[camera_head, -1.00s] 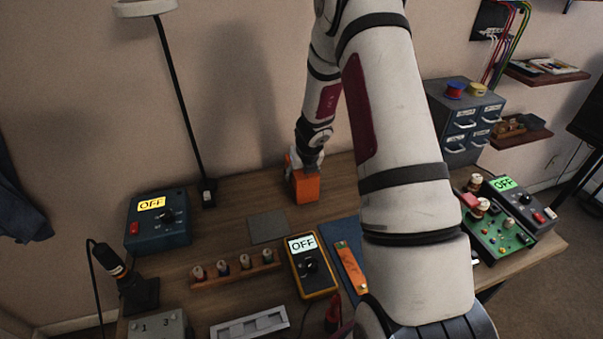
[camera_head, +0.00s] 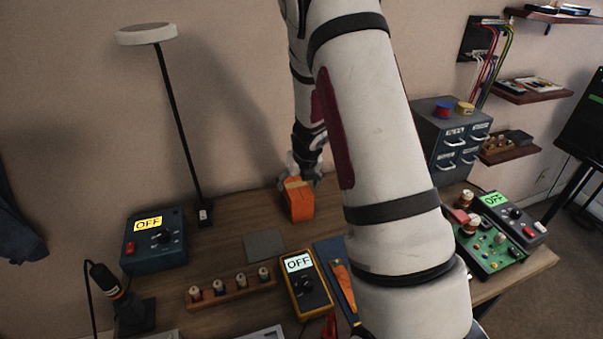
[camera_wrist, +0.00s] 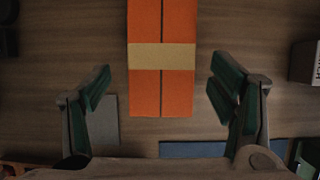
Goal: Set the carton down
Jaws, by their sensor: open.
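The orange carton (camera_head: 299,204) with a tan tape band stands on the wooden workbench (camera_head: 225,215), near the wall. It also shows in the wrist view (camera_wrist: 146,90), where its taped top faces the camera. My gripper (camera_head: 303,173) is just behind and above the carton in the head view, partly hidden by my arm. In the wrist view my gripper (camera_wrist: 162,88) is open, its two fingers apart on either side of the carton with clear gaps, touching neither side. A flat grey square (camera_head: 264,245) lies on the bench in front of the carton.
A blue box reading OFF (camera_head: 155,240) and a lamp (camera_head: 175,120) stand to the left. A yellow meter (camera_head: 306,284) and a knob rack (camera_head: 232,287) are in front. A drawer cabinet (camera_head: 450,140) and a green circuit board (camera_head: 487,245) are to the right.

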